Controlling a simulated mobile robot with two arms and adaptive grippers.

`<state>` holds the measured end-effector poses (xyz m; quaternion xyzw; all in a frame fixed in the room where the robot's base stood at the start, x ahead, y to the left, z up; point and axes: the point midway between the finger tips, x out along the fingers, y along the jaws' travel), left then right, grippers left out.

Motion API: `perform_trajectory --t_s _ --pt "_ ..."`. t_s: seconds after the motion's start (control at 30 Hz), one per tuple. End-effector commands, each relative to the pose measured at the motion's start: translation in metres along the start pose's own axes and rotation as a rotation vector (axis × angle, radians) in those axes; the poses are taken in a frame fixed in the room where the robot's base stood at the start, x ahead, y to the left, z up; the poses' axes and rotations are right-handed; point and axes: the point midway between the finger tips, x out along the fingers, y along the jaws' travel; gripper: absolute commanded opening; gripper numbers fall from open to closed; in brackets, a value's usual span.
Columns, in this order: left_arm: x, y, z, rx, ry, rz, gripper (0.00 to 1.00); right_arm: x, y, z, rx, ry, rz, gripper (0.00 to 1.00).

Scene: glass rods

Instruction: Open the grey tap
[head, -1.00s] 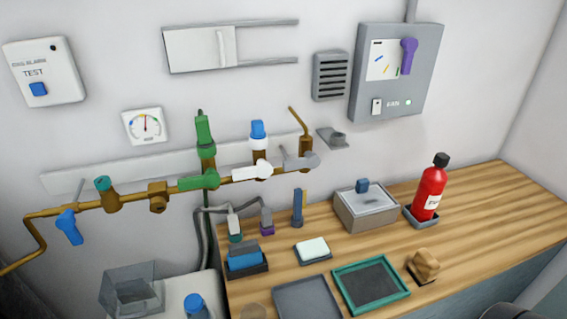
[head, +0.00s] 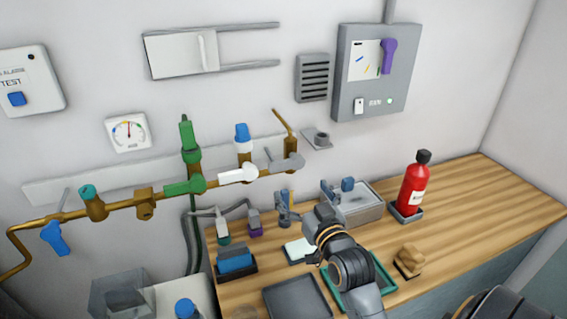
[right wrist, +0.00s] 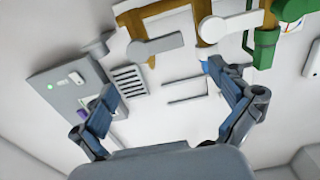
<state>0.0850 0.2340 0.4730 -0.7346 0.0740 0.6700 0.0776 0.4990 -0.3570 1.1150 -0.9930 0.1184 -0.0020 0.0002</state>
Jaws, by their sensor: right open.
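The grey tap (head: 285,164) is at the right end of the brass pipe on the wall, beside an upright brass spout. Its grey lever lies roughly along the pipe. In the right wrist view the grey tap (right wrist: 155,48) shows above and between the fingers, apart from them. My right gripper (head: 305,197) is open and empty, below the tap and in front of the wall, over the counter. Its two spread fingers (right wrist: 163,80) also show in the right wrist view. My left gripper is not in view.
A white tap lever (head: 238,175) and a green tap (head: 186,186) sit left along the pipe. Below are a grey box (head: 358,208), a red extinguisher (head: 413,188) and a green-rimmed tray (head: 385,282). The counter's right side (head: 490,200) is clear.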

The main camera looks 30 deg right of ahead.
Motion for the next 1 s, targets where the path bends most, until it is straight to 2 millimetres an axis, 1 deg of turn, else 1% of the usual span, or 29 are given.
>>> perform_trajectory --t_s 0.03,0.1,0.3,0.4,0.5,0.6,0.7,1.0 --pt "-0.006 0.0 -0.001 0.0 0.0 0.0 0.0 0.011 0.0 -0.004 0.0 0.002 -0.001 0.98" --pt "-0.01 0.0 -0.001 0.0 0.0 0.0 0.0 0.027 -0.001 -0.004 0.0 0.001 -0.001 0.98" --pt "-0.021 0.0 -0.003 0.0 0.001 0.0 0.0 0.069 -0.001 -0.003 0.0 -0.001 -0.001 0.98" --pt "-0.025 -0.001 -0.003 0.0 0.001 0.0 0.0 0.086 -0.001 -0.002 -0.001 -0.002 -0.001 0.98" --pt "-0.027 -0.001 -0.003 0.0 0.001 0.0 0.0 0.099 -0.001 -0.001 0.0 -0.002 -0.002 0.98" --pt "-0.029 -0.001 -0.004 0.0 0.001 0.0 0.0 0.108 -0.001 0.0 0.0 -0.003 -0.002 0.98" --pt "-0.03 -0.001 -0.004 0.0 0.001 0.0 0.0 0.113 -0.001 0.0 -0.001 -0.002 -0.002 0.98" --pt "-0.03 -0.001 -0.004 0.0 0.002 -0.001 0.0 0.115 -0.001 0.001 -0.001 -0.003 -0.002 0.98"
